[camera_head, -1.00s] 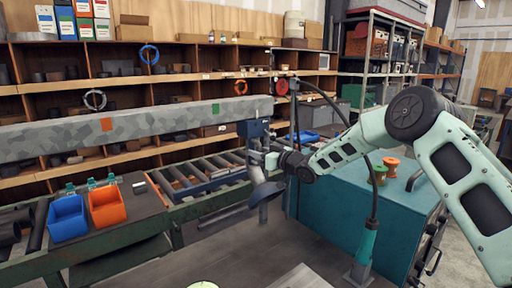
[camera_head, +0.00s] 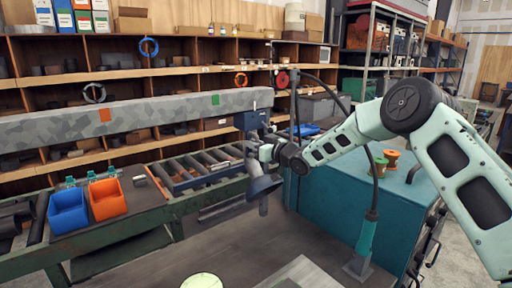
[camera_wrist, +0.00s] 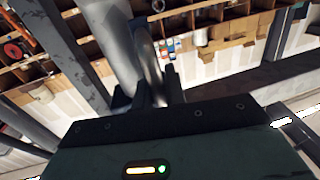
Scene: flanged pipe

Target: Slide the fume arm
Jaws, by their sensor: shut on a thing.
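The fume arm hangs from a blue carriage (camera_head: 249,120) near the right end of a mottled grey overhead beam (camera_head: 160,109). Its dark flared hood (camera_head: 263,187) hangs below, tilted. My gripper (camera_head: 265,152) is at the fume arm just under the carriage, shut on a part of it. In the wrist view, my gripper's two dark fingers (camera_wrist: 148,96) stand either side of a narrow grey piece, beside a thick grey tube (camera_wrist: 110,40). The exact grip contact is partly hidden. The beam carries an orange mark (camera_head: 105,115) at left and a green mark (camera_head: 215,100) left of the carriage.
A roller conveyor (camera_head: 205,168) runs under the beam, with a blue bin (camera_head: 68,212) and an orange bin (camera_head: 107,199) at its left. A teal cabinet (camera_head: 330,200) and a flexible hose on a stand (camera_head: 366,238) are at right. Shelves line the back.

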